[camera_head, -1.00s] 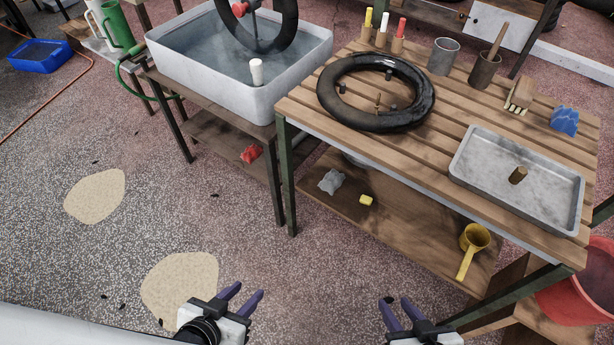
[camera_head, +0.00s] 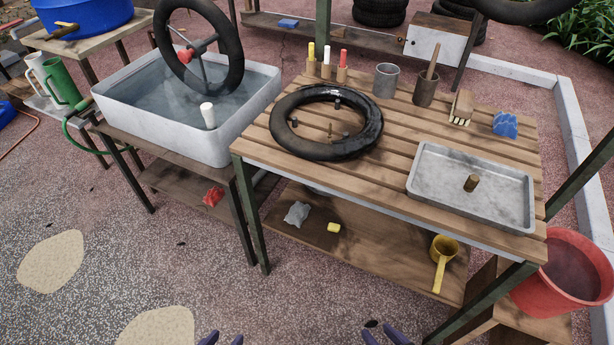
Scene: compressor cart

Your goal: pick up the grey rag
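The grey rag (camera_head: 297,214) lies crumpled on the lower wooden shelf of the slatted table, near that shelf's left end. A small yellow block (camera_head: 334,228) lies just right of it. My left gripper (camera_head: 222,339) shows only its purple fingertips at the bottom edge, below and left of the rag. The fingertips stand apart with nothing between them. My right gripper (camera_head: 386,335) also shows only its fingertips at the bottom edge, right of the rag. They are apart and empty. Both gripper bodies are cut off by the frame.
The slatted tabletop (camera_head: 392,165) overhangs the lower shelf (camera_head: 375,252). A green table leg (camera_head: 251,215) stands left of the rag. A yellow scoop (camera_head: 442,258) lies on the shelf's right. A red rag (camera_head: 213,197) is under the water tub (camera_head: 160,135). The floor in front is open.

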